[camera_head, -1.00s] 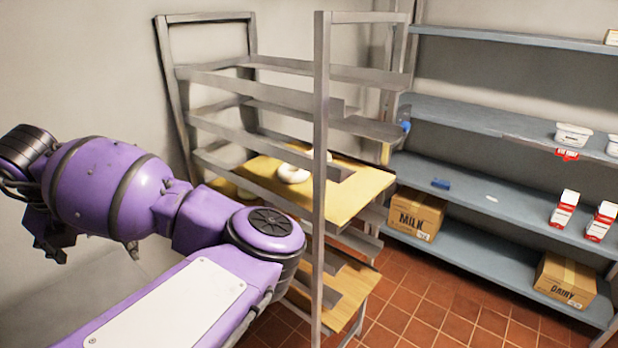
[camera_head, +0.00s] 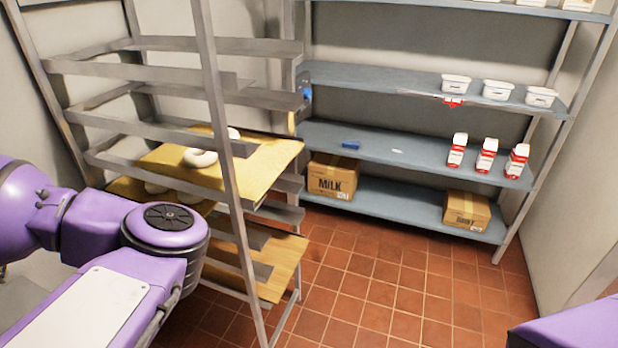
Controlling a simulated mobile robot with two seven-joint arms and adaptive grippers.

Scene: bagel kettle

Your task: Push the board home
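A wooden board (camera_head: 262,172) lies on the rails of a grey metal rack (camera_head: 222,130) at the left. White bagels (camera_head: 200,158) sit on it, partly hidden by the rack's post. The board's right end sticks out past the rack's near post. Another board (camera_head: 284,262) rests lower in the rack, and part of one (camera_head: 130,190) with pale bagels shows between them. My purple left arm crosses the lower left in front of the rack. My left gripper is out of the picture. Only a purple piece of mine shows at the lower right; my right gripper is not seen.
Blue-grey shelves (camera_head: 400,150) stand at the back with white tubs (camera_head: 498,90), red-and-white cartons (camera_head: 487,156), a milk box (camera_head: 332,176) and a dairy box (camera_head: 466,210). The red tiled floor (camera_head: 400,290) is clear in the middle and right.

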